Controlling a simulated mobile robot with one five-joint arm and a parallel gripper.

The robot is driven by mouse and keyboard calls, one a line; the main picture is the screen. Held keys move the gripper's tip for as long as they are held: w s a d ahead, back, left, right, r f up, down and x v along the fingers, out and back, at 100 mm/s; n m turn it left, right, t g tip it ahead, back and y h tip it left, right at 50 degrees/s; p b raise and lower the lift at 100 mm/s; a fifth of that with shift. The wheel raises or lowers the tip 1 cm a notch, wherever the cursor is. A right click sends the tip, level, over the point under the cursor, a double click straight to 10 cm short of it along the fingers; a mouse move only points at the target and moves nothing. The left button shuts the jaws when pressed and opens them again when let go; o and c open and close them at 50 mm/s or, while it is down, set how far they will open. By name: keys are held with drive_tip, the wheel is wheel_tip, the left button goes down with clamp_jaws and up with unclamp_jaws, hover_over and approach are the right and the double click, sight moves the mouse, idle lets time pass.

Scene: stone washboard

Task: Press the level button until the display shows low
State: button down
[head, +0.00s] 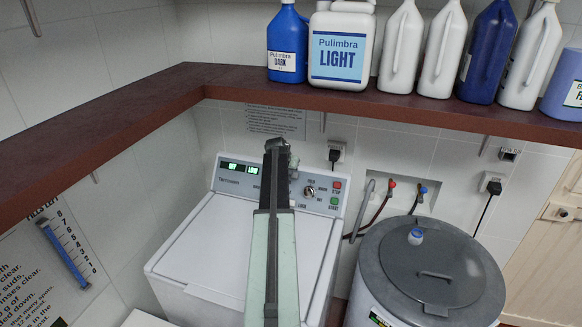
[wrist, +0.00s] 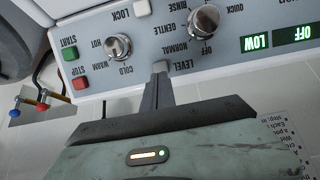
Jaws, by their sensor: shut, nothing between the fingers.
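The control panel (wrist: 225,62) of the white washer appears upside down in the wrist view. Its green display (wrist: 256,42) reads LOW, with a second green window (wrist: 294,34) reading OFF. The display also shows in the head view (head: 253,170). The level button (wrist: 160,66) is a small grey button beside the LEVEL label. My gripper (wrist: 161,76) is shut and empty, with its tips right at the button; I cannot tell whether they touch it. In the head view my arm hides the middle of the panel and the button.
Knobs (wrist: 204,20) (wrist: 118,46) and red STOP (wrist: 79,83) and green START (wrist: 70,53) buttons are on the same panel. A brown shelf (head: 400,108) with several detergent bottles runs above the washer. A grey lidded tub (head: 385,290) stands at the right.

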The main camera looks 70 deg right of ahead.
drive_tip(key=p+v, duration=0.3)
drive_tip(key=v, duration=0.2)
drive_tip(key=shift+a+r, duration=0.2)
drive_tip(key=shift+r, duration=0.1)
